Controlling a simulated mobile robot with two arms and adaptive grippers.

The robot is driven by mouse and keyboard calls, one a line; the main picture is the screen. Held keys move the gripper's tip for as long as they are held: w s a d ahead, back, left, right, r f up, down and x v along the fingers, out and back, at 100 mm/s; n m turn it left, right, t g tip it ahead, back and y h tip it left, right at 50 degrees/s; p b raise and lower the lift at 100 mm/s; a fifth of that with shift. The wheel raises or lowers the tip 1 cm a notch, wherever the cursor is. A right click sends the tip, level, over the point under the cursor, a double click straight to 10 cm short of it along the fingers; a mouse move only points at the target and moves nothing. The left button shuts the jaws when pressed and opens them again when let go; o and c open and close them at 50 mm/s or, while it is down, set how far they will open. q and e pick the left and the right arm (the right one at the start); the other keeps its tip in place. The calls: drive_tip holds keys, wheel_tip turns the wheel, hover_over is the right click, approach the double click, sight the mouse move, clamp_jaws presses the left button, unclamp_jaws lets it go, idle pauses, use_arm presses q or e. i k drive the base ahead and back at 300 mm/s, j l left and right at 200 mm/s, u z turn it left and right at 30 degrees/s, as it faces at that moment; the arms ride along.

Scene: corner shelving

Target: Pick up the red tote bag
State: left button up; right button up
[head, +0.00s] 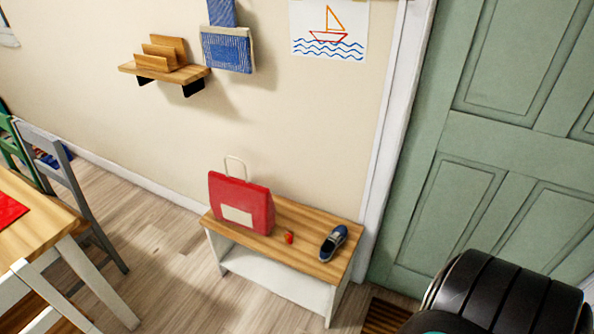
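The red tote bag (254,206) stands upright on the left part of a small wooden-topped bench (310,237) against the wall. It has a pale handle loop sticking up from its top and a pale patch on its front. Neither of my grippers can be made out in the head view. A black rounded part of my own body fills the lower right corner, well apart from the bag.
A small red object (289,237) and a dark blue shoe (334,243) share the bench top. A wooden table (40,235) and grey chair (66,180) stand at left. A wall shelf (190,74) hangs above; a green door (455,150) is at right. Floor left of the bench is clear.

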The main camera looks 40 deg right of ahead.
sight(249, 206)
drive_tip(key=z, duration=0.9)
drive_tip(key=i+j+z, duration=0.15)
drive_tip(key=z, duration=0.3)
drive_tip(key=i+j+z, duration=0.2)
drive_tip(key=z, duration=0.3)
